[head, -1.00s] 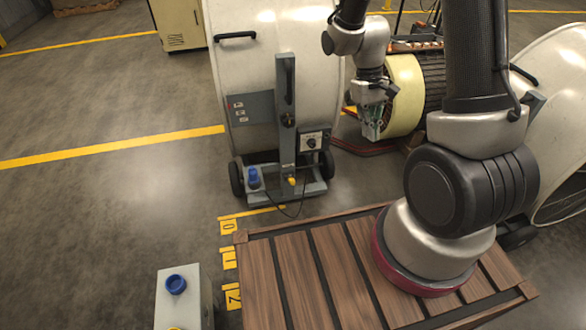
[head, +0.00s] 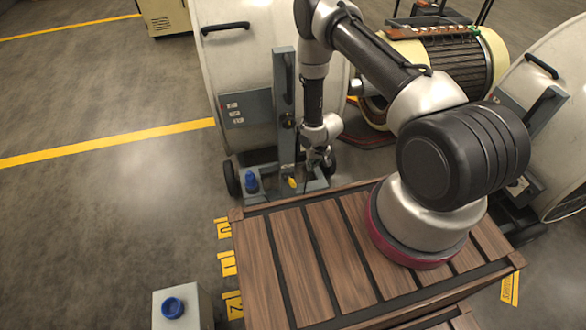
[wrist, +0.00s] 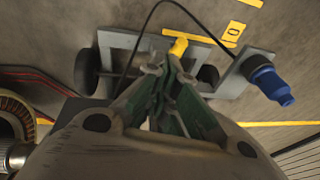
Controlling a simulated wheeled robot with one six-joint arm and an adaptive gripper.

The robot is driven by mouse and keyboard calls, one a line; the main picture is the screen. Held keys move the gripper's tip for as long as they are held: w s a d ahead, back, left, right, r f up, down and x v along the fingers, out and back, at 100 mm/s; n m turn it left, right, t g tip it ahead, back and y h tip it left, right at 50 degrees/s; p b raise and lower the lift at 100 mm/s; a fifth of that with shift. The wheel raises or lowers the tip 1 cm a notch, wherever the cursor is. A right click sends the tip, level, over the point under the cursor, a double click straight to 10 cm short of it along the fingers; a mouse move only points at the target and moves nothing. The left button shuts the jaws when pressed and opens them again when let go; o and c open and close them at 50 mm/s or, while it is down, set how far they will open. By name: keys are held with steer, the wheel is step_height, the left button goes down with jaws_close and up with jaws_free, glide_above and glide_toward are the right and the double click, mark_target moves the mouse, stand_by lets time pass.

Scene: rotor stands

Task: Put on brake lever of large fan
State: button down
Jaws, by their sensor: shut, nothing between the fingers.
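The large fan (head: 255,70) is a pale drum on a wheeled grey stand with an upright post (head: 284,100). Its brake lever (head: 291,182) is a small yellow piece low on the stand; it also shows in the wrist view (wrist: 179,46), just beyond my fingertips. My gripper (head: 326,158) is low in front of the stand, to the right of the lever in the head view. In the wrist view my gripper (wrist: 163,62) points at the lever with its green-padded fingers together and empty. I cannot tell whether the fingertips touch the lever.
A blue plug (head: 251,181) sits on the stand's left side, and a dark cable loops near the lever in the wrist view. A yellow motor (head: 440,65) and another drum fan (head: 555,110) stand to the right. A grey box with a blue button (head: 173,307) is at front left.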

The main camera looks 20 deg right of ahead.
steer(key=shift+m+t+y, duration=0.5)
steer(key=shift+m+t, duration=0.1)
steer(key=shift+t, duration=0.2)
steer(key=w, duration=0.1)
steer(key=w+a, duration=0.1)
steer(key=w+r, duration=0.1)
steer(key=shift+w+a+r, duration=0.1)
steer(key=shift+w+a, duration=0.25)
steer(key=shift+a, duration=0.05)
glide_above(291, 181)
steer(key=w+d, duration=0.3)
step_height(291, 181, down, 9)
steer(key=shift+s+a+f, duration=0.15)
steer(key=shift+s+f, duration=0.2)
steer(key=shift+f, duration=0.25)
steer(key=shift+s+a+f, duration=0.2)
steer(key=shift+s+f, duration=0.15)
steer(key=shift+f, duration=0.25)
steer(key=shift+s+a+f, duration=0.15)
steer(key=shift+s+f, duration=0.2)
steer(key=shift+f, duration=0.25)
